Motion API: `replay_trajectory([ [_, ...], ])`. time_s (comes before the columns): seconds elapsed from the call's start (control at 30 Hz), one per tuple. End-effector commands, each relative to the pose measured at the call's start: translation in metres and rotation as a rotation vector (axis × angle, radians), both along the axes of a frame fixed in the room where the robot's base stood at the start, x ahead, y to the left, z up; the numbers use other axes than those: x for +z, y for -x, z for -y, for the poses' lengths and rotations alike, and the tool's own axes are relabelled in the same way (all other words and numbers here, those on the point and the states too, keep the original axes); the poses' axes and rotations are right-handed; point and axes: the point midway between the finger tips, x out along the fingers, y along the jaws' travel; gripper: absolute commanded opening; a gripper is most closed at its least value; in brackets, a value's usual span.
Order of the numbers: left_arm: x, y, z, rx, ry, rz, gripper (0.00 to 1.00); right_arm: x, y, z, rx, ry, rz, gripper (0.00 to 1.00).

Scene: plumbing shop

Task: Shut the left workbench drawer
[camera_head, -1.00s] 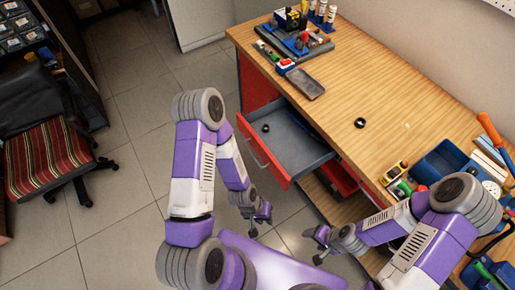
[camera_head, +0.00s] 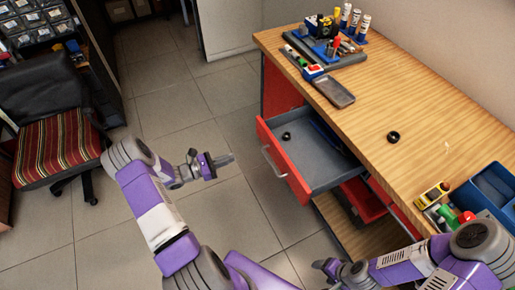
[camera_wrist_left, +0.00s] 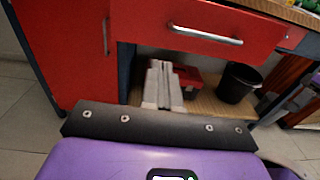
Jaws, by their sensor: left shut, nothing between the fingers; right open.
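The left workbench drawer (camera_head: 283,163) is pulled out, with a red front, a silver handle and a grey inside. In the left wrist view its red front (camera_wrist_left: 160,18) and handle (camera_wrist_left: 205,36) face me. My left gripper (camera_head: 232,159) is shut and empty, to the left of the drawer front and apart from it. Its closed fingers show in the left wrist view (camera_wrist_left: 163,86). My right gripper (camera_head: 322,266) is low, below the drawer and near the bench's front; it is open, though its fingers are small here.
A black ring lies in the drawer (camera_head: 286,136). The wooden benchtop (camera_head: 400,95) holds tools, another black ring (camera_head: 393,137) and a blue bin (camera_head: 492,190). A lower shelf has a black bucket (camera_wrist_left: 238,83). A striped chair (camera_head: 58,148) stands left; the floor between is clear.

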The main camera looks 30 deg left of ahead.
Motion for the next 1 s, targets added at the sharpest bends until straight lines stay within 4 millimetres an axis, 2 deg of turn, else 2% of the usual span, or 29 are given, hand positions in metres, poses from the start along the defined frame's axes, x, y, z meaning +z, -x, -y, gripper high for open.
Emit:
replay_trajectory([
  [0.07, 0.004, -0.001, -0.011, 0.033, 0.015, 0.025, 0.00, -0.002, 0.000, 0.000, 0.000, 0.000, 0.000, 0.68],
  [0.17, 0.007, -0.006, -0.010, 0.039, 0.021, 0.034, 0.00, -0.003, 0.000, 0.000, 0.000, 0.000, 0.000, 0.68],
  [0.27, 0.006, -0.018, -0.001, 0.036, 0.021, 0.032, 0.00, -0.005, 0.000, 0.000, 0.000, 0.000, 0.000, 0.68],
  [0.7, 0.005, -0.092, 0.050, 0.034, 0.018, 0.031, 0.00, -0.023, 0.000, 0.000, 0.000, 0.000, 0.000, 0.68],
  [1.0, 0.005, -0.115, 0.065, 0.036, 0.018, 0.029, 0.00, -0.029, 0.000, 0.000, 0.000, 0.000, 0.000, 0.68],
])
